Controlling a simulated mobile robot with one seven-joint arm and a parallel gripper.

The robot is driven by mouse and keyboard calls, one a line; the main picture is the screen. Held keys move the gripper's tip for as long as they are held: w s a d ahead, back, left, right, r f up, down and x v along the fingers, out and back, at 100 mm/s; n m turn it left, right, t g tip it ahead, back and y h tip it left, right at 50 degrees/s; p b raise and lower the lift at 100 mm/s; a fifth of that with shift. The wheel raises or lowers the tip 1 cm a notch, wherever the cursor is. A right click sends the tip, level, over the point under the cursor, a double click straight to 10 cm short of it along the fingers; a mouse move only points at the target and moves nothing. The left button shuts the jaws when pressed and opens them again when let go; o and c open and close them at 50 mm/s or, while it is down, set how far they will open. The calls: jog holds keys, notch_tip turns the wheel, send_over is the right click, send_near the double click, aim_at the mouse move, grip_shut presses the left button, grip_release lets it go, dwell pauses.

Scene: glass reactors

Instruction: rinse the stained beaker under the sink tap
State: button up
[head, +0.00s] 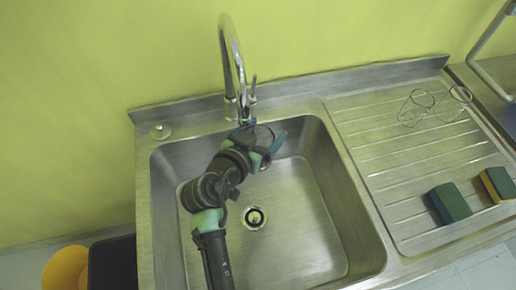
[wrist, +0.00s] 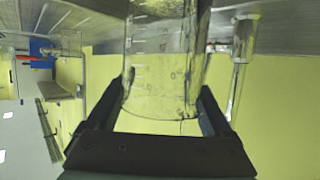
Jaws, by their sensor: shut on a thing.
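The clear glass beaker (wrist: 160,65) is between the two fingers of my gripper in the wrist view, with dark specks and smudges on its wall. My gripper (head: 263,138) is shut on it, at the back of the sink basin (head: 300,225) in the head view. Only a small part of the beaker (head: 265,133) shows there, between the fingers. The sink tap (head: 232,60) arches up just behind my gripper, its lower end close to the beaker. The tap also shows at the right in the wrist view (wrist: 240,65). I cannot see clear running water.
The ribbed drainboard (head: 370,150) right of the basin holds glassware (head: 418,105) at the back and two sponges (head: 450,203) at the front. A yellow round thing (head: 65,268) and a dark bin (head: 112,265) stand at the lower left. The basin front is clear around the drain (head: 254,217).

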jog(key=shift+s+d+p, duration=0.95)
jog(key=shift+s+d, duration=1.85)
jog(key=shift+d, duration=0.05)
jog(key=s+d+r+p, duration=0.1)
jog(key=r+p, duration=0.1)
jog(key=s+d+r+p, duration=0.2)
jog(key=shift+s+d, duration=0.25)
jog(key=shift+s, duration=0.05)
dwell(0.9)
